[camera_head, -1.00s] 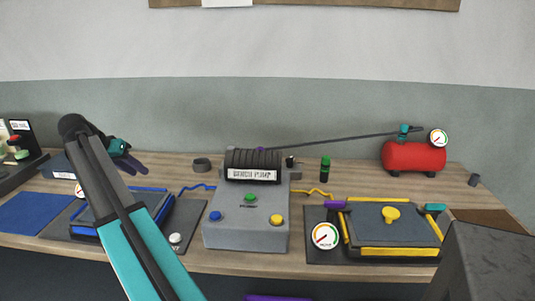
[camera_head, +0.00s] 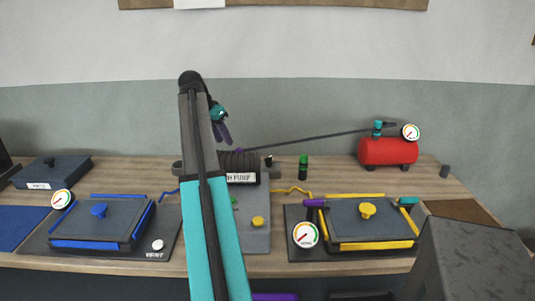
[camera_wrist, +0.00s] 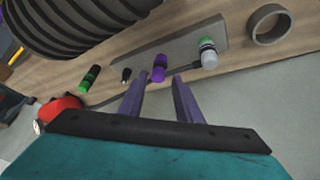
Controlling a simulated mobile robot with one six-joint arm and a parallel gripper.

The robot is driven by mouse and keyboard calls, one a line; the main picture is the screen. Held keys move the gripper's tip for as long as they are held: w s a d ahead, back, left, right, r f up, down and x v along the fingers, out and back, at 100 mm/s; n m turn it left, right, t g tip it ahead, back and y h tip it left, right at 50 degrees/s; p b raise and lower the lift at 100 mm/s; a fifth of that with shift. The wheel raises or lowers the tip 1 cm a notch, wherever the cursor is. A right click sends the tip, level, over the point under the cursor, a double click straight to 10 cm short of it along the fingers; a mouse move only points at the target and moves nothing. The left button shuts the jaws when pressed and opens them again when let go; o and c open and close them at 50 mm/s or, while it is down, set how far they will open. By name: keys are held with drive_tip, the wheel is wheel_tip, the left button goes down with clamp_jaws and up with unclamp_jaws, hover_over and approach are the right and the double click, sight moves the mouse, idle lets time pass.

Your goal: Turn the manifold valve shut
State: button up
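A grey manifold bar (camera_wrist: 185,42) lies behind the black ribbed pump drum (camera_wrist: 75,25) in the wrist view. It carries a purple fitting (camera_wrist: 159,68), a grey fitting with a green band (camera_wrist: 208,54) and a small black piece (camera_wrist: 126,75). I cannot tell which of these is the valve. The black piece also shows in the head view (camera_head: 268,160). My gripper (camera_wrist: 160,82) is open and empty, its purple fingers pointing toward the purple fitting, apparently without touching it. In the head view my gripper (camera_head: 225,136) is above the pump's left part, which my arm partly hides.
A blue-edged mould (camera_head: 100,222) lies left and a yellow-edged mould (camera_head: 368,222) right, each with a gauge. A red tank (camera_head: 388,151) stands at the back right. A green-capped bottle (camera_head: 303,167) stands near the manifold. A grey ring (camera_wrist: 270,25) lies beyond it.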

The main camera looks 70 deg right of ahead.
drive_tip(key=m, duration=0.2)
approach(269, 157)
drive_tip(key=v, duration=0.6)
drive_tip(key=shift+w+d+y+p, duration=0.1)
drive_tip(key=shift+d+y+p, duration=0.15)
drive_tip(key=shift+p, duration=0.2)
drive_tip(key=shift+p+x, duration=0.75)
drive_tip(key=shift+x, duration=6.15)
drive_tip(key=shift+a, duration=0.1)
clamp_jaws()
